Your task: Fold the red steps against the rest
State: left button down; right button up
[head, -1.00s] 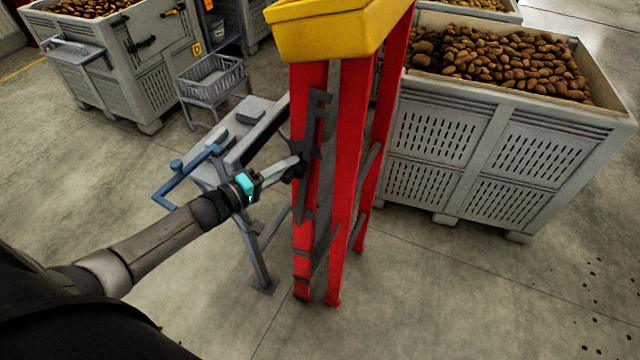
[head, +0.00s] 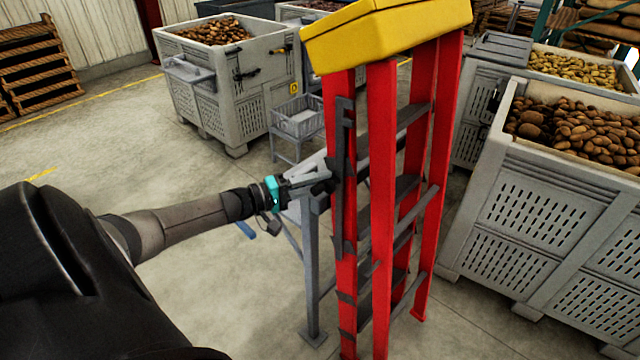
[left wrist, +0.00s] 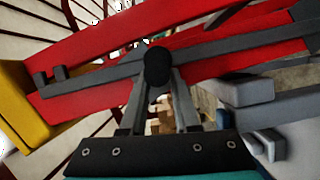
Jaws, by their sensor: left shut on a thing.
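The red steps (head: 381,190) stand upright at the middle of the head view, with a yellow top (head: 385,35), red rails and grey treads. A dark grey bar (head: 344,130) runs down their left side. My left gripper (head: 328,180) reaches this side from the left. In the left wrist view its fingers (left wrist: 157,78) are shut on a round black knob (left wrist: 158,66) on the grey bar, against the red rails. I cannot tell which thing is the rest. My right gripper is not in view.
A grey stand (head: 311,265) is close behind my left gripper, with a blue handle (head: 246,229) beside it. A large potato crate (head: 545,215) stands to the right, another (head: 228,95) at the back left.

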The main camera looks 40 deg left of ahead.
pick_arm(q)
jog(key=c, duration=0.9)
grip_release()
jog(key=shift+s+f, duration=0.15)
jog(key=shift+f, duration=0.4)
jog(key=shift+o, duration=1.2)
jog(key=shift+r, duration=0.25)
jog(key=p+v, duration=0.1)
jog(key=v, duration=1.4)
jog(key=shift+p, duration=0.4)
jog(key=shift+a+r, duration=0.1)
